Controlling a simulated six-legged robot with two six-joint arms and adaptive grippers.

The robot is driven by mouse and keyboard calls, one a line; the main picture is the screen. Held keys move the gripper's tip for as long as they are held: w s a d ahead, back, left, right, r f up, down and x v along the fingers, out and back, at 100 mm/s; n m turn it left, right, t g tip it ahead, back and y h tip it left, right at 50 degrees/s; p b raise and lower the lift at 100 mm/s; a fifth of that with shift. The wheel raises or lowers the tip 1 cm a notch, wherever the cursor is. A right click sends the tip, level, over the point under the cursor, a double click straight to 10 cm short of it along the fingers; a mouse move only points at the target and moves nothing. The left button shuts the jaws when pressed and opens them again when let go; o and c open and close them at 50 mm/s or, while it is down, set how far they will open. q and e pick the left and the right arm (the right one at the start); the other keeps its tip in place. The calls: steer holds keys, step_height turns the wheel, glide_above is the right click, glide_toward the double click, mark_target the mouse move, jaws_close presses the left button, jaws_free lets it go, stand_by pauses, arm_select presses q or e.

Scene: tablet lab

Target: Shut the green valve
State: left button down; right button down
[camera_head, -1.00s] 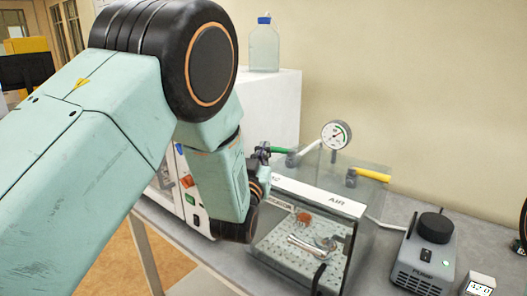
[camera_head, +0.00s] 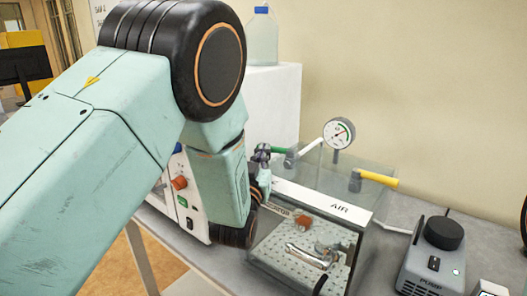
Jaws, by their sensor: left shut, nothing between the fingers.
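The green valve handle (camera_head: 279,150) is a short lever at the back left of a clear-walled chamber (camera_head: 350,240), just left of the pressure gauge. Only a short green part of it shows. My left gripper (camera_head: 264,153) is dark, small in the view and shut, with nothing held. It is at the left end of the green handle; I cannot tell whether they touch. My left arm covers the left of the view and hides part of the instrument behind it. My right gripper is not in view.
A yellow valve handle (camera_head: 378,178) points right at the chamber's back right. A white pipe leads to the gauge (camera_head: 339,133). A pump (camera_head: 432,255) stands right of the chamber on the grey bench. A bottle (camera_head: 263,38) stands on a white block (camera_head: 277,105) behind.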

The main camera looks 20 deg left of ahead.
arm_select(q)
steer(key=shift+w+f, duration=0.1)
steer(key=shift+w, duration=0.1)
steer(key=shift+s+r, duration=0.2)
steer(key=shift+s, duration=0.25)
steer(key=shift+w+f, duration=0.15)
steer(key=shift+w, duration=0.15)
steer(key=shift+w+h, duration=0.15)
steer(key=shift+h, duration=0.15)
steer(key=m+h, duration=0.1)
steer(key=h+b, duration=0.1)
steer(key=shift+a+m+h, duration=0.25)
steer(key=shift+m+h, duration=0.05)
steer(key=shift+m, duration=0.1)
steer(key=shift+w+a+m+g+h+b, duration=0.1)
steer(key=shift+w+m+g+h+b, duration=0.15)
steer(key=shift+m+h, duration=0.6)
steer(key=shift+w+m+g+h+b, duration=0.15)
steer(key=shift+w+m+h+b, duration=0.15)
steer(key=shift+h, duration=0.95)
steer(key=shift+s+m+h, duration=0.15)
steer(key=shift+m+h, duration=0.2)
steer(key=shift+h, duration=0.15)
steer(key=shift+a+g, duration=0.1)
steer(key=shift+g, duration=0.2)
